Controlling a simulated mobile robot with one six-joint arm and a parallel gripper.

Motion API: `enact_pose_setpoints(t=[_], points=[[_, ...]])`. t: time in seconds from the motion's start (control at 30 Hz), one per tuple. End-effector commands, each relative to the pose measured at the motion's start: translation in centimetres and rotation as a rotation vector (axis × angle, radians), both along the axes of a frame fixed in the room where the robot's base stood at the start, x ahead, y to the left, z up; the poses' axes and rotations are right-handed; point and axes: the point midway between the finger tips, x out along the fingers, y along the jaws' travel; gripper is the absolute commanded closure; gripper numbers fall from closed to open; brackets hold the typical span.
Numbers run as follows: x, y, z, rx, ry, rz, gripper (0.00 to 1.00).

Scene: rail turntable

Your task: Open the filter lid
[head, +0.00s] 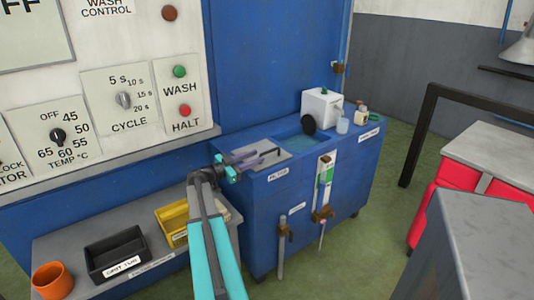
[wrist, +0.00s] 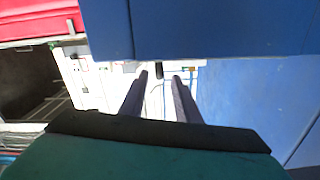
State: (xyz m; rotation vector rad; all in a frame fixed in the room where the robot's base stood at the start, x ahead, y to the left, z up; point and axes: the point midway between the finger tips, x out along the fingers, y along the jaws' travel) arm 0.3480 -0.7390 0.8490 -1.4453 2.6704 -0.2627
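The filter lid (head: 262,147) is a flat grey plate lying on top of the blue cabinet, left of an open bath. A thin black bar handle (head: 272,153) shows on it, and a "FILTER" label is on the cabinet front below. My gripper (head: 252,158) is over the lid's front part, its fingers pointing right toward the handle. In the wrist view, the two dark fingers (wrist: 160,78) are apart with a gap between them. A small black piece (wrist: 159,69) shows beyond that gap; I cannot tell for sure that it is the handle. The lid looks flat and closed.
The blue cabinet (head: 262,220) carries a white pump unit (head: 321,105) and small bottles at its far end. Valve levers (head: 284,240) stick out from its front. A shelf with a black tray (head: 115,255), a yellow bin (head: 172,225) and an orange cup (head: 52,280) is at left.

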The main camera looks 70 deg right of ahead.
Motion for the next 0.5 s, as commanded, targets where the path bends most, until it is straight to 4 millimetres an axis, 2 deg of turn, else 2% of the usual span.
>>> enact_pose_setpoints(t=[0.3, 0.5], points=[[-2.5, -4.0, 0.1, -0.001, 0.000, -0.001, 0.71], [-3.6, -5.8, 0.1, -0.001, 0.001, 0.001, 0.71]])
